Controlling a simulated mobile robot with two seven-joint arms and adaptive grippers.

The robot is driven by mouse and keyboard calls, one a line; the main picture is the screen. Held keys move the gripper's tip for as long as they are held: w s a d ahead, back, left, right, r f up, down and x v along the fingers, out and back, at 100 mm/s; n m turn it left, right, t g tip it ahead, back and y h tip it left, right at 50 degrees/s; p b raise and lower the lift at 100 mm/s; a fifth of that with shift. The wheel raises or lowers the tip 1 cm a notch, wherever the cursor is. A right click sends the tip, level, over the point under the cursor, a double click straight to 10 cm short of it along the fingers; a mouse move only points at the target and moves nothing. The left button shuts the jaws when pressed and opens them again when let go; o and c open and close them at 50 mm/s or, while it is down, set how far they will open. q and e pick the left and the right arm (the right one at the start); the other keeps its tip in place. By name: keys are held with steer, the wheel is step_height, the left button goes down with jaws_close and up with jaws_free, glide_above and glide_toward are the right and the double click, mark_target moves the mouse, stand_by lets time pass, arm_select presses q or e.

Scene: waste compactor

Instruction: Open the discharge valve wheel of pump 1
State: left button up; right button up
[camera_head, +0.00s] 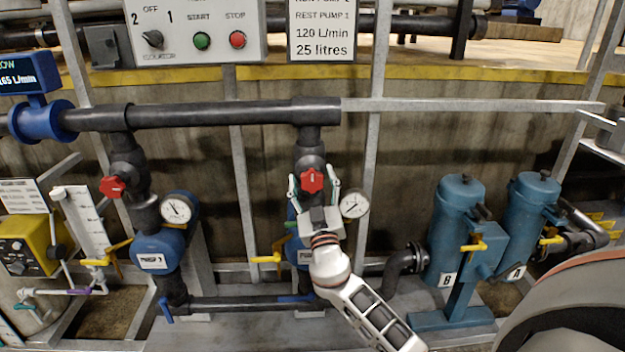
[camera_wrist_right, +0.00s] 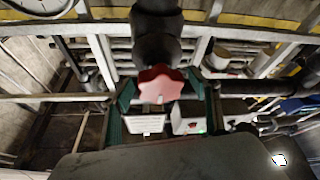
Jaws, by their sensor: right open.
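A red lobed valve wheel (camera_head: 312,180) sits on the dark vertical pipe above the right-hand blue pump (camera_head: 304,256), whose label is partly hidden behind my arm. My right gripper (camera_head: 313,186) is open, coming up from below, with one finger on each side of this wheel. In the right wrist view the red wheel (camera_wrist_right: 160,84) lies between the two green-edged fingers (camera_wrist_right: 160,98); I see gaps at its sides and cannot tell whether anything touches. A second red wheel (camera_head: 112,187) is above the left-hand blue pump (camera_head: 152,262). My left gripper is not in view.
A pressure gauge (camera_head: 354,205) stands close right of my right gripper. A yellow-handled valve (camera_head: 267,259) is at its lower left. A thick black pipe (camera_head: 220,113) runs above. Blue filter housings (camera_head: 457,225) stand to the right. A control panel (camera_head: 195,32) is at the top.

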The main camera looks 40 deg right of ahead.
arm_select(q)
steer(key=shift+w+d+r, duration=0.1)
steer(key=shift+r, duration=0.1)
arm_select(e)
steer(key=c, duration=1.1)
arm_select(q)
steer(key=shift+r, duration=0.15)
arm_select(e)
steer(key=shift+n, duration=0.4)
